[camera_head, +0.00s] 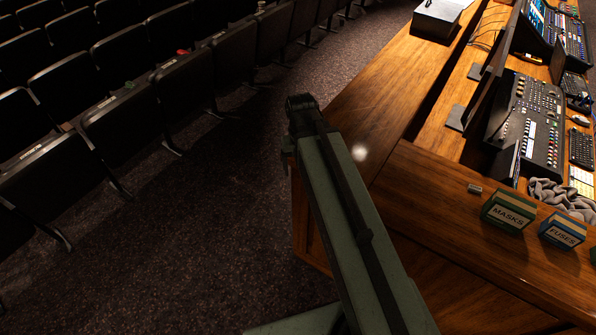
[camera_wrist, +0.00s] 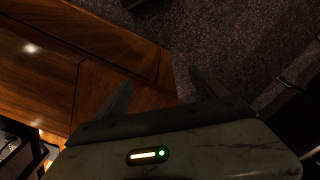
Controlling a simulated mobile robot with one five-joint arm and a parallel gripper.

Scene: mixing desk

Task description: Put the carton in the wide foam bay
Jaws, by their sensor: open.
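One is a green carton marked MASKS (camera_head: 509,211); the other is a blue carton marked FUSES (camera_head: 562,230). I cannot tell which one the task means. No foam bay can be made out in either view. My gripper (camera_wrist: 160,92) is open and empty in the wrist view, its two fingers apart above the desk's edge. In the head view my arm reaches up to the left of both cartons, well apart from them.
The wooden desk (camera_head: 391,85) holds a mixing console (camera_head: 533,125), monitors, a grey cloth (camera_head: 560,195) and a small grey block (camera_head: 474,189). A grey box (camera_head: 436,20) stands at its far end. Rows of dark seats (camera_head: 122,122) are at left, with open carpet between.

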